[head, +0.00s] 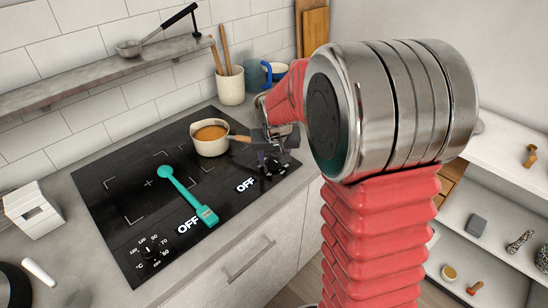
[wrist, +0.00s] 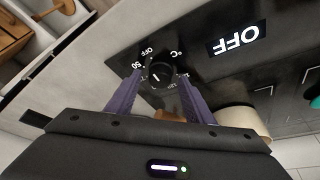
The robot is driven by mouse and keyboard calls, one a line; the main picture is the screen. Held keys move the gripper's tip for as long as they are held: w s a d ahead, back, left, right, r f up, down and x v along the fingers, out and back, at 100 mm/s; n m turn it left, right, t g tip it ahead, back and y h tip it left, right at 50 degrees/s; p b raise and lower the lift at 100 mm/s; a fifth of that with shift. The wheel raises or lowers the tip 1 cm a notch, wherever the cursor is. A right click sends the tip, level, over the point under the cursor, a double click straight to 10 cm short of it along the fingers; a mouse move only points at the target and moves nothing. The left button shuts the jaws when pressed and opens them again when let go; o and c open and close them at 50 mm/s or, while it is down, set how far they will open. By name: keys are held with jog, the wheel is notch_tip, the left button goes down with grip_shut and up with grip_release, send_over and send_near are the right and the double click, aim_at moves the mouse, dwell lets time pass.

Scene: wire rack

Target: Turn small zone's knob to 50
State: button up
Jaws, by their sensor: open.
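The black cooktop (head: 125,215) has a knob at its right front and another knob (head: 150,250) at its left front. My gripper (head: 277,148) is over the right knob, partly hiding it in the head view. In the wrist view, the open purple fingers of my gripper (wrist: 160,80) stand on either side of this round black knob (wrist: 158,75). I cannot tell if they touch it. A short white mark shows on the knob. Its dial carries OFF, 50 and °C marks; other numbers are partly hidden. The display (wrist: 238,38) beside it reads OFF.
A saucepan (head: 210,145) with orange contents stands on the cooktop, its handle pointing towards my gripper. A teal utensil (head: 187,195) lies across the cooktop. A second OFF display (head: 188,226) is by the left knob. A utensil crock (head: 231,88) stands behind.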

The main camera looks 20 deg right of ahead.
jog(key=shift+c, duration=0.5)
jog(key=c, duration=0.9)
jog(key=shift+c, duration=0.2)
jog(key=shift+n+y, duration=0.3)
jog(key=shift+n, duration=0.4)
jog(key=shift+d+n+y, duration=0.15)
jog(key=shift+n+y, duration=0.45)
jog(key=shift+n, duration=1)
jog(key=shift+d+n+y, duration=0.1)
jog(key=shift+n+y, duration=0.6)
jog(key=shift+n, duration=1.3)
jog(key=o, duration=1)
